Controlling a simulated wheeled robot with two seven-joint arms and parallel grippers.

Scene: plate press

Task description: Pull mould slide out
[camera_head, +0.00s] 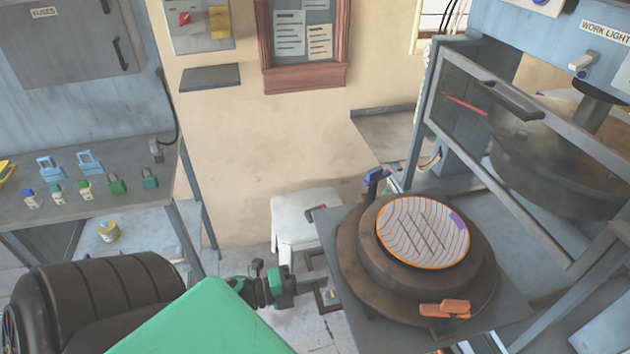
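The mould slide is a dark flat plate (338,262) at the right, in front of the press. It bears a round brown mould (370,265). A striped disc with an orange rim and a purple patch (422,232) lies on top. An orange handle-like part (445,308) sits at the mould's front edge. My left gripper (325,280) is left of the slide, close to its left edge. Its dark fingers look spread apart, with nothing seen between them. Whether it touches the slide cannot be told. I cannot make out my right gripper.
The press frame with a barred guard (500,175) stands at the right. A white stool (300,212) is behind my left gripper. A bench (120,185) with several small locks is at the left. A dark ribbed seat-like object (95,300) stands at the lower left.

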